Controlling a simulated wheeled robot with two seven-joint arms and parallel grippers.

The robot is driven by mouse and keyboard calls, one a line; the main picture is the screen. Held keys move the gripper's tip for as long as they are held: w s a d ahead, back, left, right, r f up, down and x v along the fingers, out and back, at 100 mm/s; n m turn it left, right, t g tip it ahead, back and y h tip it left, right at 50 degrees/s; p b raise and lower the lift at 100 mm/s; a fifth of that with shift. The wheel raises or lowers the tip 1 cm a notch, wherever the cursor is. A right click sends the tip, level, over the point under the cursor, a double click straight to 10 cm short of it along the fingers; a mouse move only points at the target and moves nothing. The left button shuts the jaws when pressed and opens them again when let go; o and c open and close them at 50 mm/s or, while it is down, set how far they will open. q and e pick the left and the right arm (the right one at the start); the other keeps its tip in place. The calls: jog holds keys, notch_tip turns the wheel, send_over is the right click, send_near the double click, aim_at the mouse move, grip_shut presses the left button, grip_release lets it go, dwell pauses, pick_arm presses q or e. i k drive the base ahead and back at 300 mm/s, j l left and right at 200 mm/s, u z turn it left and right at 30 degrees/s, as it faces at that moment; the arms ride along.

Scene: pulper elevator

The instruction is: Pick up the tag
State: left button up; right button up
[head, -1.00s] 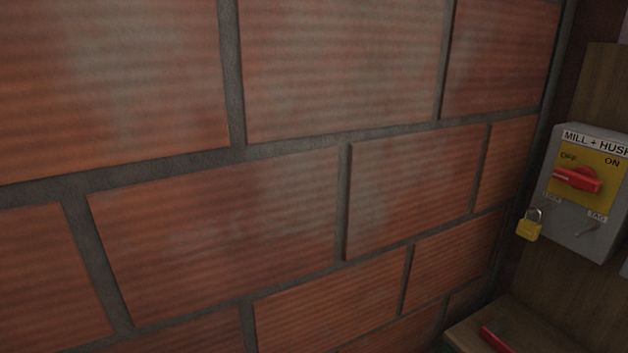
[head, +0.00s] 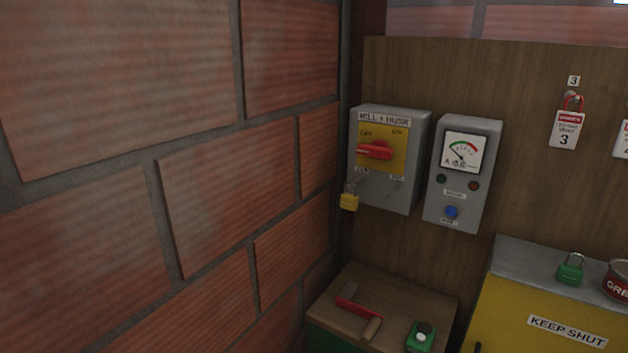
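A white and red danger tag (head: 566,130) marked 3 hangs by a red loop from a hook on the wooden board, under a small 3 label. A second tag (head: 622,140) is cut off at the right edge of the head view. The grey MILL + HUSK switch box (head: 400,160) has a red handle (head: 375,150) pointing to the OFF side. A yellow padlock (head: 349,200) hangs at its lower left, and the spot beside it labelled TAG looks empty. Neither of my grippers is in view.
A grey meter box (head: 463,175) is right of the switch box. Below, a wooden top (head: 395,292) bears a red-headed tool (head: 352,302) and a green item (head: 420,336). A green padlock (head: 570,270) and red tin (head: 618,281) stand on the yellow KEEP SHUT cabinet (head: 515,305). Brick wall (head: 120,90) fills the left.

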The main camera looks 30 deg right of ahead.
aim_at(567, 126)
jog(key=l+z, duration=0.15)
jog(key=z, duration=2.05)
